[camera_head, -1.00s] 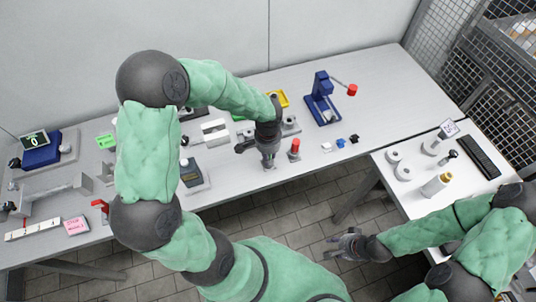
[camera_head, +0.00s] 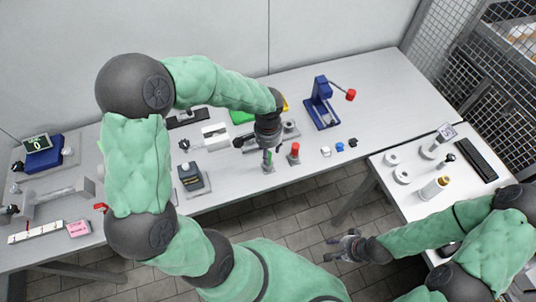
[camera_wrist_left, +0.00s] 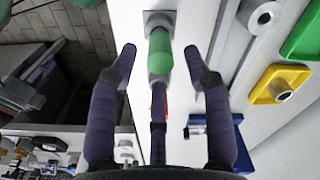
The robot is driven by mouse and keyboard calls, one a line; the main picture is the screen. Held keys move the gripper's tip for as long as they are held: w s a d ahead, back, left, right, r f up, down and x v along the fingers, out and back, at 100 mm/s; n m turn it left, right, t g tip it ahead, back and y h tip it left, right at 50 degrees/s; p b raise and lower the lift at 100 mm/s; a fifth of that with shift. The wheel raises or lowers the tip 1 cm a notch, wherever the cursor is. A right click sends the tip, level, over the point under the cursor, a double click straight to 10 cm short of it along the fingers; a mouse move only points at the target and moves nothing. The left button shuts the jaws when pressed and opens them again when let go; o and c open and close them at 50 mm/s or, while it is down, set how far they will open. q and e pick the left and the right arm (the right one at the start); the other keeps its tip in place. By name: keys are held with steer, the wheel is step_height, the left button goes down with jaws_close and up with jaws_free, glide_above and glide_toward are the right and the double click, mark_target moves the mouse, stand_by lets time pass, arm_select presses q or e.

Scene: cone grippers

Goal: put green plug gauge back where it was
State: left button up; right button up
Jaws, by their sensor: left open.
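The green plug gauge (camera_head: 267,156) stands upright on a small grey base near the front edge of the long table. In the left wrist view the green gauge (camera_wrist_left: 160,55) shows between my open fingers, with clear gaps on both sides. My left gripper (camera_head: 262,147) is just above it, open and empty; the same gripper (camera_wrist_left: 160,53) shows in the wrist view. A red plug gauge (camera_head: 294,150) stands to its right. My right gripper (camera_head: 340,246) hangs over the floor, away from the gauges; its jaw opening is unclear.
A blue press (camera_head: 320,104) with a red-knobbed lever stands behind to the right. A dark box (camera_head: 190,176) sits to the left. The right end of the long table is clear.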

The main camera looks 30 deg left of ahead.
arm_select(q)
step_height(320, 180, up, 6)
steer(key=shift+r+p, duration=0.15)
steer(key=shift+p, duration=0.4)
